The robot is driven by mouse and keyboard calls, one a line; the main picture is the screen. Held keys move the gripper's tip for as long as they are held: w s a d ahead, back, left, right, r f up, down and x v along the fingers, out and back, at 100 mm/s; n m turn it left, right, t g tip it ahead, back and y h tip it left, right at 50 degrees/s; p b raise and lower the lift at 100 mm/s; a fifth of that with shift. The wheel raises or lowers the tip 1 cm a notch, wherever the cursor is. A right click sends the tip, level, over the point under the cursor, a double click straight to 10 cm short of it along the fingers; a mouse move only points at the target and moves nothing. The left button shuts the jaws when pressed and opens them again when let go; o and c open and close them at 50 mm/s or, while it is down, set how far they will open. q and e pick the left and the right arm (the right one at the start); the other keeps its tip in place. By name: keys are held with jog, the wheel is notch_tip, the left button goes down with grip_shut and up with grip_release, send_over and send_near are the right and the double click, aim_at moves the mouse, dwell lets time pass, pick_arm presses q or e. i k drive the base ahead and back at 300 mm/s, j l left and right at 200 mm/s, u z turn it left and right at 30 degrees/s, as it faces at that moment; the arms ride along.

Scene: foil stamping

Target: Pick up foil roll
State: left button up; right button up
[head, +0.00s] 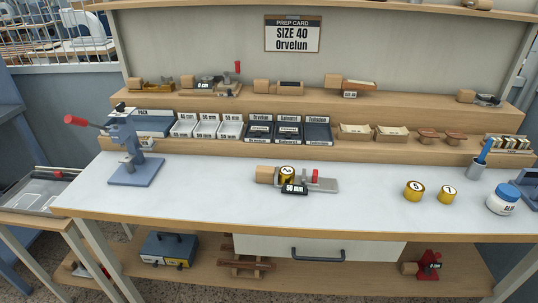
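Two short gold rolls with pale, marked tops stand upright on the white worktop at the right: a larger roll (414,191) and, to its right, a smaller roll (446,194). They stand a little apart. A third gold roll (287,174) with a marked face sits at a small fixture (322,185) with a wooden handle and a red part, near the middle of the worktop. Which of these the task means by the foil roll, I cannot tell. The marks on them are too small to read surely. Neither of my grippers is in view.
A blue-grey lever press (135,165) with a red knob stands at the left of the worktop (220,200). A prep card (292,34) reads "SIZE 40 Orvelun". The worktop's front is clear.

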aim_at(287, 173)
jog(key=i+j, duration=0.15)
jog(key=j, duration=0.15)
jog(key=i+j, duration=0.1)
jog(key=j, duration=0.2)
jog(key=i+j+z, duration=0.1)
jog(key=j, duration=0.25)
jog(key=i+j, duration=0.15)
jog(key=j, duration=0.15)
jog(key=j+z, duration=0.15)
jog(key=z, duration=1.3)
jog(key=i+j, duration=0.05)
